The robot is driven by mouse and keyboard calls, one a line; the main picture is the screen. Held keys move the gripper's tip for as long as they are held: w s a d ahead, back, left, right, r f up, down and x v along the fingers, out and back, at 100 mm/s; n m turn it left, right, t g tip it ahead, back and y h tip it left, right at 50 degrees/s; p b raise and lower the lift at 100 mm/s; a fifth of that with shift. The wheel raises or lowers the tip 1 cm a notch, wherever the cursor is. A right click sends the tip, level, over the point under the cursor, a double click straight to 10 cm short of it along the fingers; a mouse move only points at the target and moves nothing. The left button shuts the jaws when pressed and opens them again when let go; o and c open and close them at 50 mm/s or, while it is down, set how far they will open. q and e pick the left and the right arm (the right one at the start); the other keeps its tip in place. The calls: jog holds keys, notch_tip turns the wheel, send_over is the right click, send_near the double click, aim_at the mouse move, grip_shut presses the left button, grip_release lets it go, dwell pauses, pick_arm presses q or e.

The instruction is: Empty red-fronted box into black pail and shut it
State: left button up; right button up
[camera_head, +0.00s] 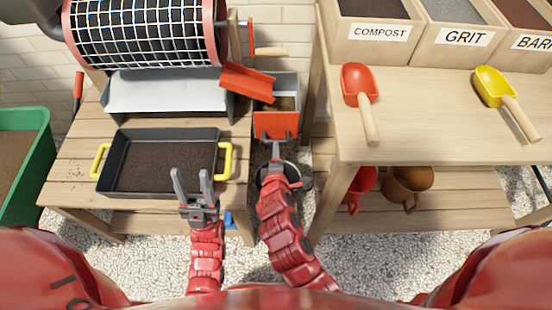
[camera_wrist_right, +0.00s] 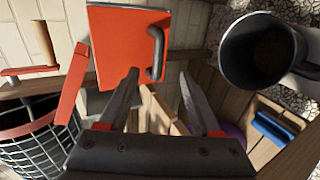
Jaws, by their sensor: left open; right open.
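The red-fronted box (camera_head: 275,125) stands between the two benches, with grey walls and some dark material visible inside. In the right wrist view its red front (camera_wrist_right: 120,48) carries a dark bar handle (camera_wrist_right: 156,52). My right gripper (camera_head: 276,148) is open just in front of that front; the handle shows beyond its fingertips (camera_wrist_right: 158,76), not clasped. The black pail (camera_head: 263,174) is below, partly hidden by my right arm; it also shows at upper right in the wrist view (camera_wrist_right: 258,55), its inside dark. My left gripper (camera_head: 193,185) is open and empty before the tray.
A black tray of soil with yellow handles (camera_head: 118,183) sits on the left bench. A mesh drum (camera_head: 145,30) and red chute (camera_head: 247,83) are above. Red (camera_head: 360,90) and yellow (camera_head: 494,88) scoops lie on the right bench, before labelled bins. A green bin (camera_head: 40,165) stands far left.

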aim_at(276, 132)
jog(key=b+x, duration=0.2)
jog(key=x, duration=0.5)
jog(key=shift+w+b, duration=0.3)
jog(key=shift+w, duration=0.1)
jog(key=shift+w+f, duration=0.15)
jog(key=shift+f, duration=0.1)
grip_shut()
